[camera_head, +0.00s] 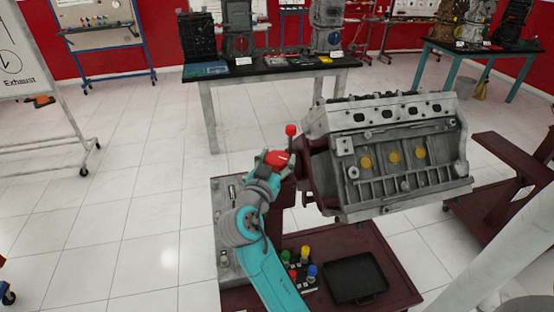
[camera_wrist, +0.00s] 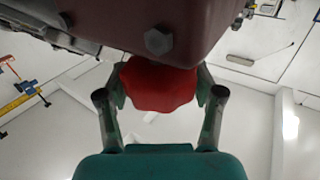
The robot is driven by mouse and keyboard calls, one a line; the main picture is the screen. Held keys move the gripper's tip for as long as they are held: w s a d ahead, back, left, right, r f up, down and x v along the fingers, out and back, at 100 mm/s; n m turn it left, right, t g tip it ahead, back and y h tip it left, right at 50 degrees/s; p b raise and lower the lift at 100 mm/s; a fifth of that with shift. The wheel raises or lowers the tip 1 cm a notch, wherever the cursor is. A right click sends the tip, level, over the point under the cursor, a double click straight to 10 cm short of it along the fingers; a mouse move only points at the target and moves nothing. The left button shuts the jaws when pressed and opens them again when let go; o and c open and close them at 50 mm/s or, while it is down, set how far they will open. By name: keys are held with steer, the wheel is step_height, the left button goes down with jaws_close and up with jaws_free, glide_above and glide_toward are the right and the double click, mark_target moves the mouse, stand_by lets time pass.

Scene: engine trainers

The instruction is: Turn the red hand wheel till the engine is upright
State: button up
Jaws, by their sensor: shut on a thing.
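The grey engine block (camera_head: 390,155) is mounted on a dark red stand, with its row of yellow plugs facing me. It looks slightly tilted. The red hand wheel (camera_head: 277,158) is at the left end of the mount, in my gripper (camera_head: 270,160). In the wrist view the red hand wheel (camera_wrist: 158,84) sits between the two fingers of my gripper (camera_wrist: 160,92), which are shut on its sides. A red knob (camera_head: 291,130) on a short stem stands just above the wheel.
The stand's lower shelf (camera_head: 235,298) holds a black tray (camera_head: 354,278) and several coloured-capped items (camera_head: 302,268). A table (camera_head: 270,72) with engine parts is behind. A whiteboard (camera_head: 38,70) stands at left.

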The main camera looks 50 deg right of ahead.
steer(key=n+t+y, duration=0.1)
steer(key=n+t, duration=0.1)
steer(key=n+t+y, duration=0.2)
steer(key=t, duration=0.1)
steer(key=shift+s+d+t+y, duration=0.1)
steer(key=shift+t+y, duration=0.2)
steer(key=shift+n+t+y, duration=1.7)
steer(key=shift+n+y, duration=0.3)
steer(key=shift+y, duration=0.4)
steer(key=shift+d+n+t+y, duration=0.1)
steer(key=shift+n+t+y, duration=0.35)
steer(key=shift+n+y, duration=0.8)
steer(key=shift+n+t+y, duration=0.45)
steer(key=shift+n+y, duration=0.3)
steer(key=shift+y, duration=1)
steer(key=shift+n+y, duration=1.6)
steer(key=shift+y, duration=0.9)
steer(key=shift+f+y, duration=0.1)
steer(key=shift+y, duration=0.2)
steer(key=o, duration=1.2)
steer(key=shift+c, duration=0.2)
steer(key=s+d, duration=0.1)
steer(key=s, duration=0.6)
